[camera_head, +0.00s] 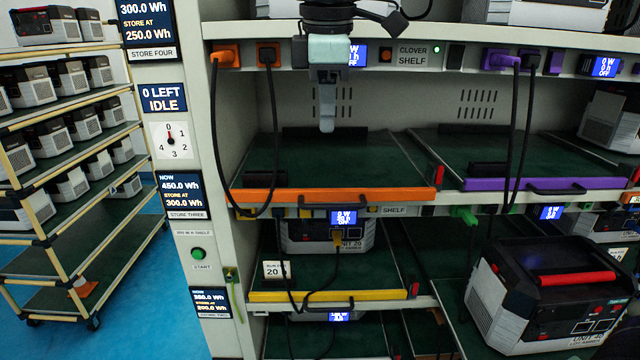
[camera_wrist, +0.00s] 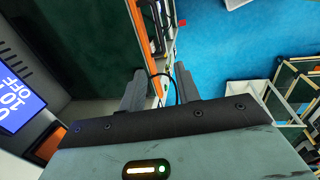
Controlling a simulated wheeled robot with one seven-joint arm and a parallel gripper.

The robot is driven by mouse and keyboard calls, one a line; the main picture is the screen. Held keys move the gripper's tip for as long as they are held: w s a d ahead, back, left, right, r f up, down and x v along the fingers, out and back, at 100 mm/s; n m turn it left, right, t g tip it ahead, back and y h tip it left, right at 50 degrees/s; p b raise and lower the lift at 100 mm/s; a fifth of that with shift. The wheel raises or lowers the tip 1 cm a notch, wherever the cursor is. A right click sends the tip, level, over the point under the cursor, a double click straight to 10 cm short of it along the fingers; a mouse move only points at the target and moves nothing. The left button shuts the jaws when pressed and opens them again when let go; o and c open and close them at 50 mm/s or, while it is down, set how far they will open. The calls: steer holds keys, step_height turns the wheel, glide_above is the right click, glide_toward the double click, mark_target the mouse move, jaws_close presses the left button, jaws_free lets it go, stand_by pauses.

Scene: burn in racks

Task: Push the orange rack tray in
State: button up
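The orange rack tray (camera_head: 335,195) is on the upper left shelf in the head view, with a dark green bed and a black handle on its front strip. The bed looks bare of units. My gripper (camera_head: 327,125) hangs above the bed, behind the front strip in the picture, and appears clear of the tray. In the wrist view, my gripper's two fingers (camera_wrist: 158,88) stand apart with no object held. Part of an orange strip and a thin black curved piece show beyond them; I cannot tell whether that piece is handle or cable.
A black cable (camera_head: 275,140) hangs across the orange tray's left end. The purple tray (camera_head: 530,184) is to the right, and the yellow tray (camera_head: 330,295) is below. A status post (camera_head: 175,190) stands left. A loaded cart (camera_head: 50,170) stands on the blue floor.

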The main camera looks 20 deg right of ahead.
mark_target(325, 207)
steer(key=w+f+p, duration=0.1)
steer(key=f, duration=0.4)
steer(key=w+f+p, duration=0.1)
steer(key=f, duration=0.5)
steer(key=w+d+f+p, duration=0.1)
steer(key=f, duration=0.4)
steer(key=shift+f, duration=0.3)
jaws_close()
